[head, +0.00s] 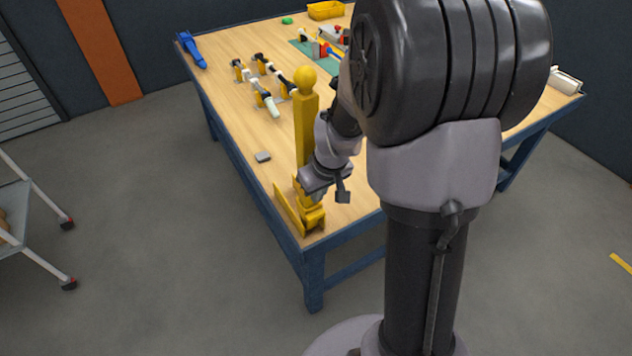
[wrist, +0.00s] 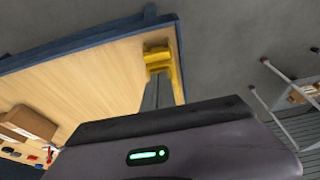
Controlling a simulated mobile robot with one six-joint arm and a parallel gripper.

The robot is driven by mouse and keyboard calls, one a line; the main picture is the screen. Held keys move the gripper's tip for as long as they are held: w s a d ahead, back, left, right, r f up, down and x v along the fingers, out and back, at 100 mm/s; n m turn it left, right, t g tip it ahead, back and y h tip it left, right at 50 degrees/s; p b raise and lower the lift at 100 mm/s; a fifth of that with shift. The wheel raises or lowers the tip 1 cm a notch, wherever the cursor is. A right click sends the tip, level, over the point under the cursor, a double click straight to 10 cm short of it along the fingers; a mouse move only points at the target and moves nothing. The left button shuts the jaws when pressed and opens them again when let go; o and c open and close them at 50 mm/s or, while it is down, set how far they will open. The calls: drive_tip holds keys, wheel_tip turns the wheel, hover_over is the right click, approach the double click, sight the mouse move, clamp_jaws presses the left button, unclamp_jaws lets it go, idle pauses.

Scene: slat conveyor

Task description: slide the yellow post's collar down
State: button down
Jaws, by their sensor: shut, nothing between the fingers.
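The yellow post (head: 306,130) stands upright at the table's near corner, with a ball on top and a wider yellow foot. A wider yellow part shows low on the post, beside my wrist; I cannot tell clearly whether it is the collar. My gripper (wrist: 158,80) is shut and empty, its grey fingers pointing towards yellow parts (wrist: 158,56) at the table corner in the wrist view. In the head view my wrist is just right of the post's lower part and hides some of it. I cannot tell whether the fingers touch the post.
The wooden table (head: 225,65) has blue edges and legs. A small grey block (head: 263,157) lies left of the post. Several black, white and yellow fixtures (head: 263,85) stand farther back. A yellow bin (head: 325,10) is at the far end. A trolley (head: 25,215) stands left on open floor.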

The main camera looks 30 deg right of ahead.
sight(315, 216)
drive_tip(key=b+x, duration=0.1)
drive_tip(key=x, duration=0.1)
drive_tip(key=s+b+x, duration=0.1)
drive_tip(key=x, duration=0.2)
drive_tip(key=shift+f, duration=0.4)
wheel_tip(315, 216, down, 2)
drive_tip(key=b, duration=0.3)
drive_tip(key=shift+s+f, duration=0.1)
drive_tip(key=shift+f, duration=0.1)
drive_tip(key=shift+s+r, duration=0.15)
drive_tip(key=shift+r, duration=0.05)
drive_tip(key=r+p, duration=0.2)
drive_tip(key=w+r+p, duration=0.1)
drive_tip(key=r+p, duration=0.1)
drive_tip(key=shift+r, duration=0.4)
drive_tip(key=s+p+v, duration=0.1)
drive_tip(key=p+v, duration=0.3)
drive_tip(key=v, duration=0.6)
drive_tip(key=s+a+r+m+t+y+b, duration=0.1)
drive_tip(key=s+a+r+m+b, duration=0.1)
drive_tip(key=s+a+r, duration=0.2)
drive_tip(key=s+a+r+m+t+b, duration=0.1)
drive_tip(key=s+a+r, duration=0.4)
drive_tip(key=s+a, duration=0.6)
drive_tip(key=shift+s+a+m+y+b, duration=0.35)
drive_tip(key=shift+s+m+y+b, duration=0.05)
drive_tip(key=shift+s+m+b, duration=0.55)
